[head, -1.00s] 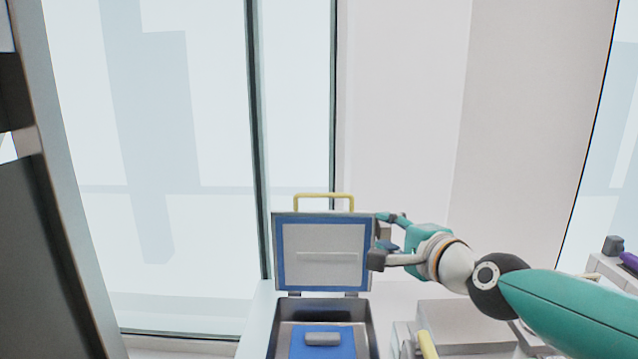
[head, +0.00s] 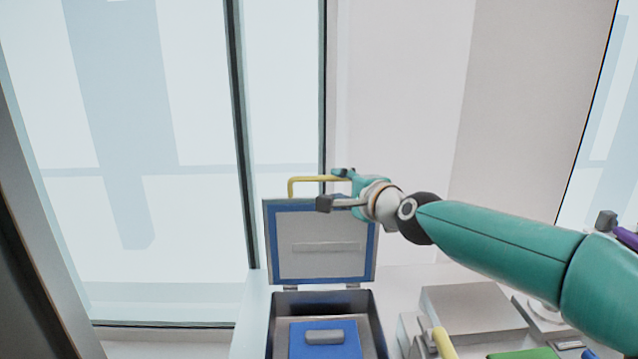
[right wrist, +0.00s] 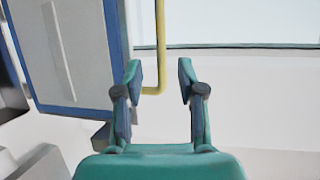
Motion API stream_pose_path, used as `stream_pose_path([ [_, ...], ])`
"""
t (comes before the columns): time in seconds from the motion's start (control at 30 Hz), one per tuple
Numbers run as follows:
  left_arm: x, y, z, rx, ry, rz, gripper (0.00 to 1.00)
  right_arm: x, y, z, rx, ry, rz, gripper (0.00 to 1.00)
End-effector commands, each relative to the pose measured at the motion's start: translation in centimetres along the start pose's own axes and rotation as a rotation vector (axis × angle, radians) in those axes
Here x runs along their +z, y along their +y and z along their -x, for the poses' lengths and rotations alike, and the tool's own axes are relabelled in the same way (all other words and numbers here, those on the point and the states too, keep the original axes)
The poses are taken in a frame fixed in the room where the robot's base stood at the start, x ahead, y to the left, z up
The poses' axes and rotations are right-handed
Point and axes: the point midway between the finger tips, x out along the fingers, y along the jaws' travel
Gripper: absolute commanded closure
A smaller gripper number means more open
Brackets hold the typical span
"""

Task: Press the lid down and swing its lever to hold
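The lid (head: 318,270) stands open and upright on its hinges at the back of a grey box (head: 375,335). It is grey with a blue border, and a yellow bar handle (head: 303,180) rises from its top edge. My right gripper (head: 334,187) is open at the right part of this handle. In the right wrist view, its fingers (right wrist: 160,80) are spread, and the yellow handle (right wrist: 160,40) shows between them, nearer the left finger. The lid (right wrist: 75,50) fills the left there. Contact cannot be told. My left gripper is out of view.
Inside the box lies a blue piece with a grey grip (head: 324,337). A yellow bar (head: 443,344) stands right of the box. Grey blocks (head: 470,305) and a green item (head: 525,353) lie further right. A window is behind.

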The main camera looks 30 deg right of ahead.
Motion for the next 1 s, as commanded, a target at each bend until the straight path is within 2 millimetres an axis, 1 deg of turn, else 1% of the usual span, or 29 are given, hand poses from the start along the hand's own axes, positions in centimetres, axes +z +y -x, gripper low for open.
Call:
stream_pose_path([
  [0.03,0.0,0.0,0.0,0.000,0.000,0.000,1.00,-0.1,0.1,-1.3,0.002,0.001,0.000,0.61],
  [0.2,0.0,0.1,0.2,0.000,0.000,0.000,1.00,-0.1,0.0,-4.6,0.002,0.002,0.001,0.61],
  [0.4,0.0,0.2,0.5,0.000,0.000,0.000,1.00,-0.2,-0.1,-7.2,0.001,0.004,0.001,0.61],
  [0.6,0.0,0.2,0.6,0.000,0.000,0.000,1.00,-0.2,0.0,-8.0,0.000,0.005,0.002,0.61],
  [0.83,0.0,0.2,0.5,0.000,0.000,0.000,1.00,-0.3,0.0,-8.0,0.000,0.005,0.002,0.61],
  [0.87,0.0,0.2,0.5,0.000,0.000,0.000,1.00,-0.3,0.0,-8.0,0.000,0.006,0.002,0.64],
  [1.0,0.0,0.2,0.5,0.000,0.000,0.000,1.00,-0.3,0.0,-8.0,0.000,0.006,0.002,0.87],
])
